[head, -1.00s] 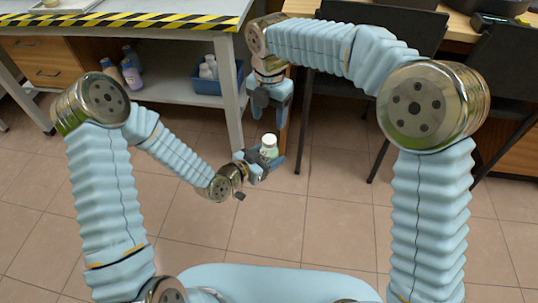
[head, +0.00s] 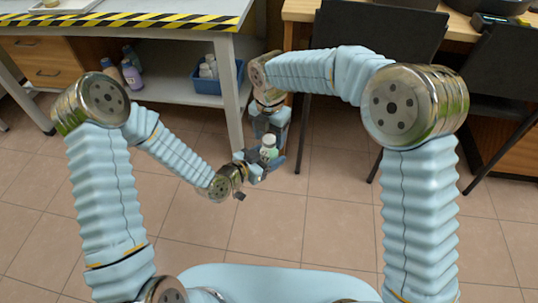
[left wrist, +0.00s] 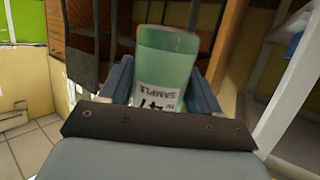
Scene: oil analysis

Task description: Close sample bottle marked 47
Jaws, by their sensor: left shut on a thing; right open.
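A small pale green sample bottle (head: 269,153) with a white top (head: 268,141) is held upright in my left gripper (head: 264,160) in the head view, above the floor. In the left wrist view the green bottle (left wrist: 166,55) sits between the two fingers, its white label reading 47 and SAMPLE upside down; its white top is not visible there. My left gripper is shut on the bottle. My right gripper (head: 270,133) points down just above the bottle, fingers apart and empty. I cannot tell whether its fingertips reach around the white top.
A bench with a striped edge (head: 140,22) stands at the left, with a blue bin (head: 216,84) of bottles and several loose bottles on its lower shelf. Dark chairs (head: 370,55) and a wooden desk stand at the right. The tiled floor is clear.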

